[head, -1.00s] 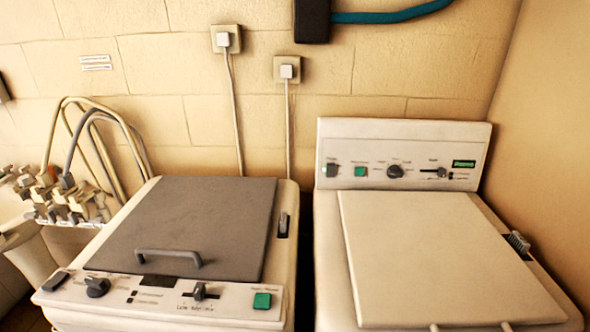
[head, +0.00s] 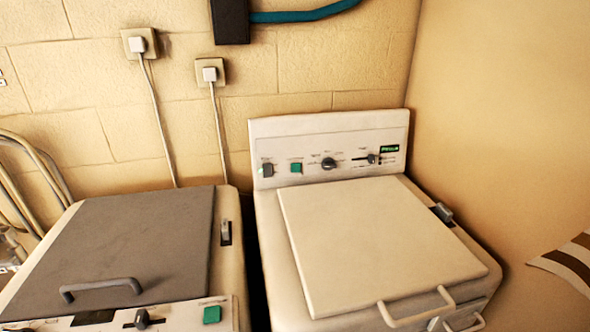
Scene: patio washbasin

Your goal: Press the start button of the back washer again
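A cream washer (head: 264,228) with a raised control panel (head: 325,140) at its rear stands right of centre, its pale lid (head: 375,240) shut. Its panel bears a green square button (head: 296,168), a dark switch (head: 267,170), a round dark knob (head: 329,163), a slider (head: 371,159) and a small green display (head: 390,149). A second washer (head: 232,262) with a shut grey lid (head: 125,245) stands to the left. Its front panel has a larger green button (head: 212,314). The view does not settle which is the back washer. Neither gripper is in view.
A narrow dark gap separates the washers. Two wall sockets (head: 139,43) (head: 210,72) have cords running down behind. A dark box (head: 230,20) with a teal hose (head: 305,14) is above. A plain wall (head: 490,130) bounds the right, with striped cloth (head: 572,262) at the edge.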

